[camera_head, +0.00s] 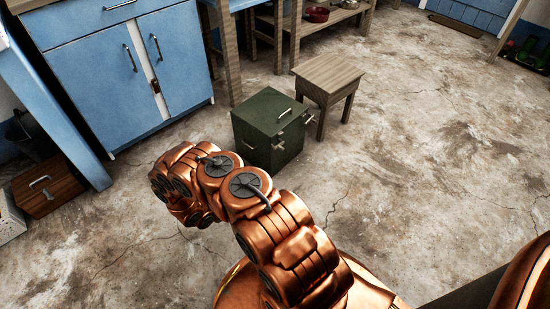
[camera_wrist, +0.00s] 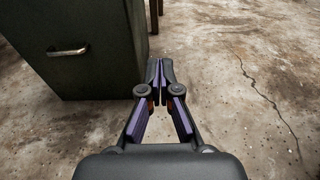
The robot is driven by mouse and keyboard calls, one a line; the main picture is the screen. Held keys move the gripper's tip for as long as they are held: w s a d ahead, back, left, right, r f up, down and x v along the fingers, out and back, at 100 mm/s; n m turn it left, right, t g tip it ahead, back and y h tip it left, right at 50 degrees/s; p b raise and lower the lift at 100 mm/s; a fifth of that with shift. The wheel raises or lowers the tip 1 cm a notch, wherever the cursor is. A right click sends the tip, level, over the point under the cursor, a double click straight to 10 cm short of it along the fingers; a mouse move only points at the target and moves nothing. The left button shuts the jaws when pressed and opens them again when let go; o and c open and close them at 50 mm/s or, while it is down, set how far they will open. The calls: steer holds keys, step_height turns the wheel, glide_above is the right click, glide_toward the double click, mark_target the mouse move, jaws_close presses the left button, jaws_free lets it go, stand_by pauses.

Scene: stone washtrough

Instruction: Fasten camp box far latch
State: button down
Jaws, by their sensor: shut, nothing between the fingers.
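The camp box (camera_head: 262,128) is a dark green box on the floor, with its lid down. A pale handle (camera_head: 283,114) lies on its top. Two pale latch-like fittings show at its right side, a nearer one (camera_head: 279,144) and a farther one (camera_head: 308,118); I cannot tell how they are set. In the wrist view the box (camera_wrist: 95,75) fills the upper left, with a metal handle (camera_wrist: 67,51) on its face. My gripper (camera_wrist: 160,68) is shut and empty, pointing past the box's right edge over the floor. It is hidden in the head view.
A wooden stool (camera_head: 328,75) stands just behind and right of the box. A blue cupboard (camera_head: 110,65) is at the upper left, with a wooden crate (camera_head: 45,190) on the floor beside it. The concrete floor (camera_head: 430,170) to the right is clear.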

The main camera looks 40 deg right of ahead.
mark_target(280, 146)
steer(key=d+r+b, duration=0.2)
steer(key=d+b, duration=0.3)
steer(key=d, duration=0.6)
steer(key=shift+w+d+r, duration=0.15)
steer(key=shift+w+r, duration=0.05)
steer(key=shift+w, duration=0.15)
steer(key=shift+r, duration=0.15)
stand_by(0.3)
steer(key=shift+r+y, duration=0.15)
steer(key=shift+y, duration=0.15)
